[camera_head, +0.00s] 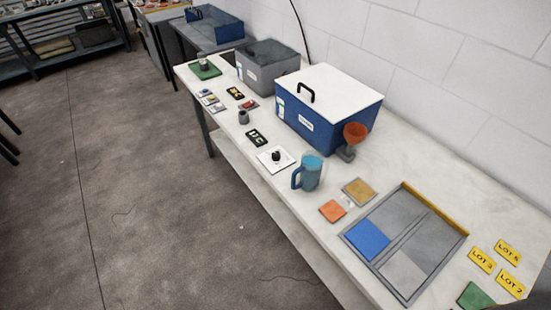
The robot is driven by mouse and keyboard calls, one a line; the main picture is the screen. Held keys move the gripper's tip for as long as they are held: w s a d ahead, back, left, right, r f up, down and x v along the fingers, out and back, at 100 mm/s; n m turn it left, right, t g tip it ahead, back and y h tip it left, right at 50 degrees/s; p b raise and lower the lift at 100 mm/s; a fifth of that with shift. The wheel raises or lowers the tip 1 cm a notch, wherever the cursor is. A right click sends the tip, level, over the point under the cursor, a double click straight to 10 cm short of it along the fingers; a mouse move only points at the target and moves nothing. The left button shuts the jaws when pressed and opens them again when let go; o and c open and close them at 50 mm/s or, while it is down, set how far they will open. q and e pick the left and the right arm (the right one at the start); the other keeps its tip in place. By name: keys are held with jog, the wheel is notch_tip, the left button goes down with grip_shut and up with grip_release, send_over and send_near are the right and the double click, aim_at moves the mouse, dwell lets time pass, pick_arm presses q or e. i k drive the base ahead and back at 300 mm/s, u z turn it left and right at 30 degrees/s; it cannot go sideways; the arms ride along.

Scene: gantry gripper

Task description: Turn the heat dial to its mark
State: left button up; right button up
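Neither of my grippers shows in this view, and nothing touches the knob.
A blue mug (309,173) stands just right of the dial plate. A divided tray (434,196) lies to the right.

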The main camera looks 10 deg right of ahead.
aim_at(276, 155)
jog(key=u, duration=1.4)
jog(key=i, duration=1.5)
jog(key=z, duration=4.1)
